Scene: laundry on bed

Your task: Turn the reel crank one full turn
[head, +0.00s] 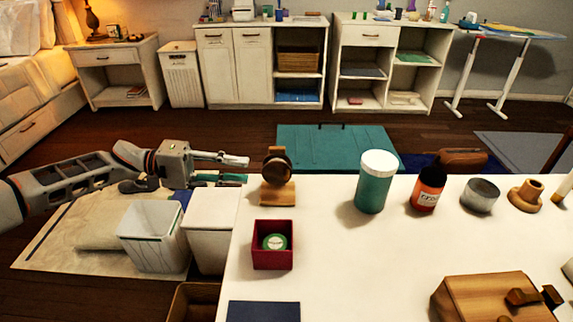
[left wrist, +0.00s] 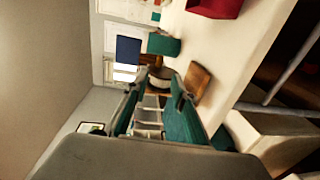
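The reel (head: 277,170) stands at the left edge of the white table, a dark round drum on a wooden stand. Its crank handle cannot be made out clearly. My left gripper (head: 246,170) comes in from the left, level with the drum; its two fingers are spread, with a small gap before the reel. In the left wrist view, the reel (left wrist: 158,77) shows ahead of and between the teal-padded fingertips of the left gripper (left wrist: 153,92), and its wooden base (left wrist: 198,82) lies beside one finger. Nothing is seen held. My right gripper is not in view.
On the white table (head: 350,260) are a red box (head: 272,258) near the reel, a teal jar (head: 376,182), a brown bottle (head: 427,188), a metal tin (head: 480,195) and a wooden box (head: 490,300). White bins (head: 150,240) stand below my left arm.

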